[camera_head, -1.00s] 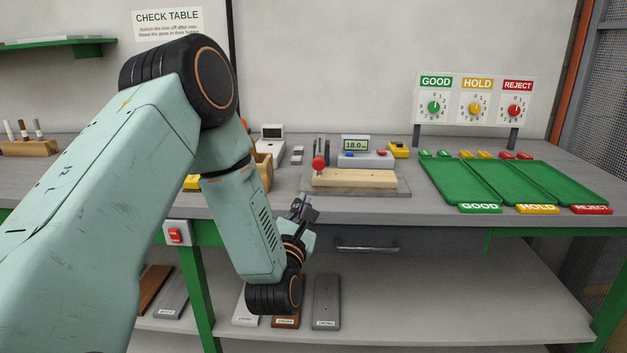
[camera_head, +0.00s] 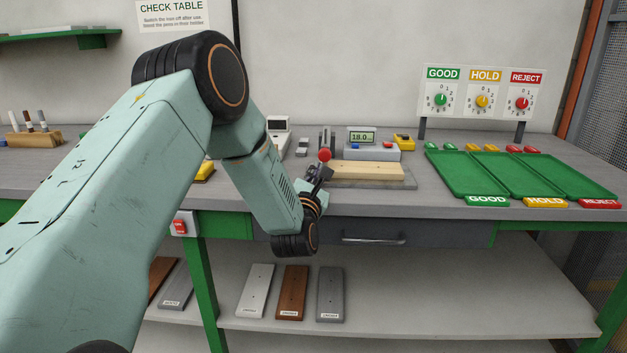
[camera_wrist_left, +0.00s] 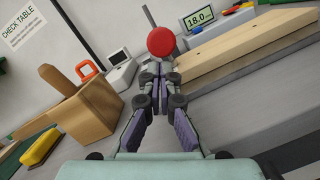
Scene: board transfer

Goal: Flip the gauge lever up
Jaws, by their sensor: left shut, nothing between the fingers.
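The gauge lever's red knob (camera_head: 324,155) stands at the left end of the gauge fixture, and it also shows in the left wrist view (camera_wrist_left: 161,41). A wooden board (camera_head: 368,170) lies on the gauge's grey base, right of the knob. The gauge display (camera_head: 362,137) reads 18.0. My left gripper (camera_head: 318,173) is shut and empty, just below and in front of the red knob. In the left wrist view its fingertips (camera_wrist_left: 160,82) are together beneath the knob; I cannot tell if they touch the lever. My right gripper is not in view.
Green trays (camera_head: 518,174) marked GOOD, HOLD and REJECT are at the right, under a dial panel (camera_head: 482,92). A wooden block holder (camera_wrist_left: 92,108) and a yellow object (camera_wrist_left: 40,147) are left of the gripper. A drawer handle (camera_head: 373,240) is below the table edge.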

